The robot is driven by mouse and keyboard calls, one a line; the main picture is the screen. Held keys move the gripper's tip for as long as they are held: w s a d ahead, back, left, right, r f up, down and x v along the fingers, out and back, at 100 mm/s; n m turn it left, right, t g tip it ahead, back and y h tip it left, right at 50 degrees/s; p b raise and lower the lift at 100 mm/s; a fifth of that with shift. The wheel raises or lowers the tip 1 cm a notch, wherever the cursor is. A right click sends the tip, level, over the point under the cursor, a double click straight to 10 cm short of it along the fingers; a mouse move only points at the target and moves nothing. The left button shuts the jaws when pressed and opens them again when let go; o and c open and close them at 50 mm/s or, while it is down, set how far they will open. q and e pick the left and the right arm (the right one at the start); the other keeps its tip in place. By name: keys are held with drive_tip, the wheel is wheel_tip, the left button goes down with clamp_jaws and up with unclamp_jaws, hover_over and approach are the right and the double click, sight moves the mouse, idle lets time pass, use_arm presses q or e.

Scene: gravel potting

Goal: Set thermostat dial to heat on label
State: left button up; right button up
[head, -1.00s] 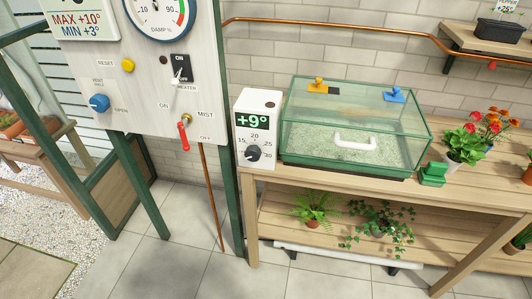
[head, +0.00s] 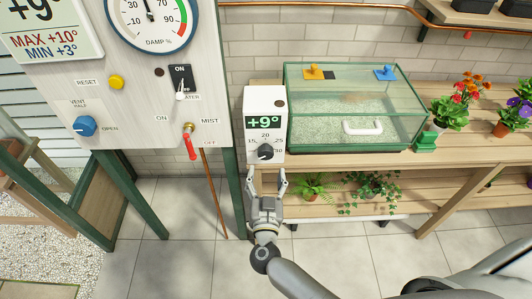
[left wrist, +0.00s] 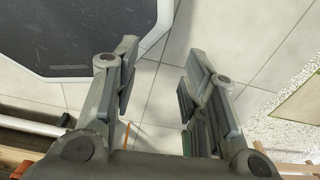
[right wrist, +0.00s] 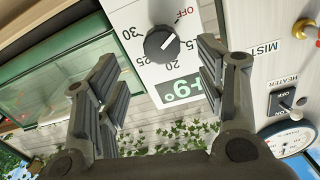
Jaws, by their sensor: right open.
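The thermostat (head: 256,103) is a white box with a green "+9°" display, at the left end of the bench. Its black dial (head: 265,152) sits low on the front, and "15", "20", "25" and "30" are printed around it. The right wrist view shows the dial (right wrist: 160,44) close up, its white mark pointing between the red "OFF" and "15". My right gripper (head: 267,176) is open and empty just below the dial, not touching it, its fingers to either side. My left gripper (left wrist: 158,85) is open and empty above floor tiles.
A glass propagator (head: 350,105) with a white handle stands right of the thermostat. The wall panel (head: 140,85) at left carries a heater switch (head: 180,85), red mist lever (head: 191,146) and blue vent knob (head: 85,126). A green post (head: 238,185) stands close left; potted plants stand at right.

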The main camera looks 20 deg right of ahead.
sight(265, 157)
drive_tip(key=x, duration=0.7)
drive_tip(key=shift+w+a, duration=0.1)
drive_tip(key=shift+w, duration=0.65)
use_arm(q)
drive_tip(key=shift+w+a+r, duration=0.3)
drive_tip(key=shift+w+a, duration=0.25)
drive_tip(key=shift+a, duration=0.25)
use_arm(e)
drive_tip(key=shift+f, duration=0.1)
drive_tip(key=c, duration=1)
use_arm(q)
drive_tip(key=shift+d, duration=0.25)
use_arm(e)
drive_tip(key=shift+c, duration=0.2)
